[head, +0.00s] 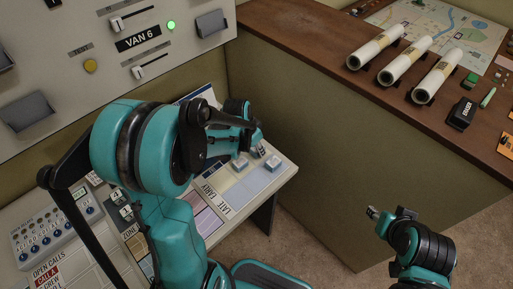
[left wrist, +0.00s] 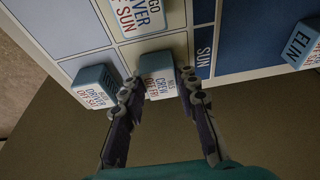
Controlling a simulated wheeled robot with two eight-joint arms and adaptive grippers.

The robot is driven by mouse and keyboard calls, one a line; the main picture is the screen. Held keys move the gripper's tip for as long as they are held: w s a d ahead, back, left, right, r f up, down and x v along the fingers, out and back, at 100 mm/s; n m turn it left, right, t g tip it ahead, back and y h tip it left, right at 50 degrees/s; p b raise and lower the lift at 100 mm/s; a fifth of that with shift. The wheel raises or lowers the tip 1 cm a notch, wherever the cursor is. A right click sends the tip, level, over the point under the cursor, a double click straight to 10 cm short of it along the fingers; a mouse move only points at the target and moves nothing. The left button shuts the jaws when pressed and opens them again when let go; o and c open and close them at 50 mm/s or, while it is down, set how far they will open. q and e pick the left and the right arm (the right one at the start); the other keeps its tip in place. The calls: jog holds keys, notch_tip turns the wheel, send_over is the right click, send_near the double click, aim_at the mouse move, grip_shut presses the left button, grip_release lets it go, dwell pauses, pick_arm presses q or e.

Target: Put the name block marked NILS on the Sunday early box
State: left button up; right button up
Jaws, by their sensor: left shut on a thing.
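In the left wrist view, a blue block with a white label (left wrist: 159,84) sits between the fingers of my left gripper (left wrist: 158,88), which is shut on it. The label reads CREW and OFF FRI; its small name line is hard to read. The block is at the roster board's edge (left wrist: 235,73), beside the SUN strip (left wrist: 204,45). I cannot tell if it touches the board. In the head view, my left gripper (head: 261,150) is over the board's far end, partly hidden by my arm. My right gripper (head: 373,213) is over the floor, away from the board; its jaws are unclear.
Other name blocks stand close: a DRIVER block (left wrist: 96,86) to the left, a DRIVER OFF SUN block (left wrist: 138,17) above, and the ELIN block (left wrist: 300,45) at the right. White tubes (head: 375,46) and a dark stapler (head: 461,113) are on the brown counter (head: 320,48).

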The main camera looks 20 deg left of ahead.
pick_arm(q)
jog(key=o, duration=1)
jog(key=shift+f, duration=0.1)
jog(key=shift+o, duration=0.2)
jog(key=shift+r, duration=0.2)
jog(key=p+v, duration=0.5)
jog(key=v, duration=0.6)
jog(key=s+d+r+n+t+y, duration=0.1)
jog(key=s+d+r+n+t, duration=0.3)
jog(key=s, duration=0.7)
notch_tip(320, 180, up, 2)
jog(key=d, duration=0.2)
jog(key=shift+s+d+r, duration=0.2)
jog(key=shift+s+d, duration=0.2)
